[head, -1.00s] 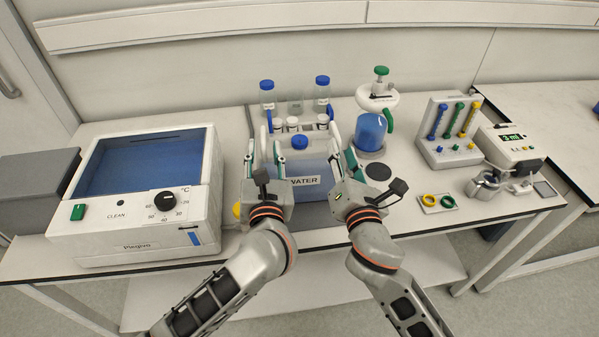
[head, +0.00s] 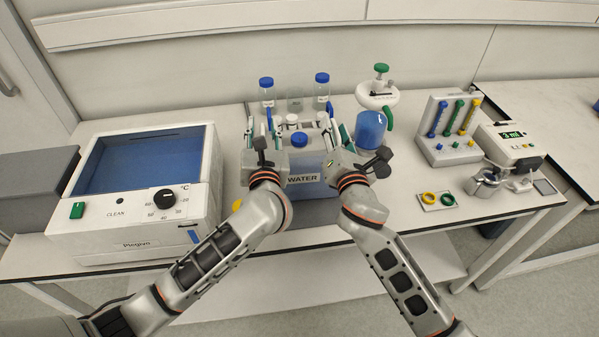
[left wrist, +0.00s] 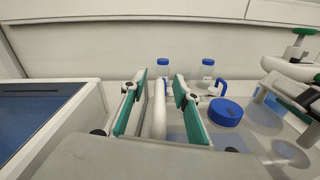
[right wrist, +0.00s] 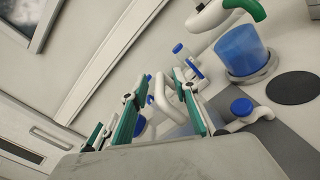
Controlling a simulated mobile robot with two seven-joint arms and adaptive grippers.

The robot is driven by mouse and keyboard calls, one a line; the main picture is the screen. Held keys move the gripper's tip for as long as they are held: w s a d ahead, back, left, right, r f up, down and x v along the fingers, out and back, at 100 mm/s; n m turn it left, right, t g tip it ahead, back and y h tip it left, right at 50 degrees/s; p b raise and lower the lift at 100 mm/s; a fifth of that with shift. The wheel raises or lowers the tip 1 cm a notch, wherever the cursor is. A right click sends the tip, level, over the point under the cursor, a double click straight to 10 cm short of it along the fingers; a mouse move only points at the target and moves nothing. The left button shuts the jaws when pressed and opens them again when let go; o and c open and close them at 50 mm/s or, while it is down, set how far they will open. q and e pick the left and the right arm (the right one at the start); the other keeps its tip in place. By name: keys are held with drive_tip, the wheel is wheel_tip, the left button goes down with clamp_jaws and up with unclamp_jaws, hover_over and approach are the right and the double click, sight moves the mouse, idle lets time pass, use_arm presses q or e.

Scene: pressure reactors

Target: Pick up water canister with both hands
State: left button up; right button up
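The water canister (head: 310,163) is a translucent blue box with a blue cap (head: 299,139) and a WATER label, standing upright near the middle of the bench. White handles rise at its sides. My left gripper (head: 259,122) is at its left side; in the left wrist view its green-padded fingers (left wrist: 160,100) are apart, with a white handle (left wrist: 158,112) between them and gaps visible. My right gripper (head: 336,130) is at its right side; in the right wrist view its fingers (right wrist: 157,108) are apart around the other white handle (right wrist: 162,100). Contact is not clear.
A heated bath (head: 140,220) with a dial stands at the left. Blue-capped bottles (head: 267,92) stand behind the canister. A blue flask with a green valve (head: 369,130) stands close at the right. Yellow and green rings (head: 437,201) and instruments (head: 448,132) lie farther right.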

use_arm(q)
clamp_jaws()
use_arm(e)
clamp_jaws()
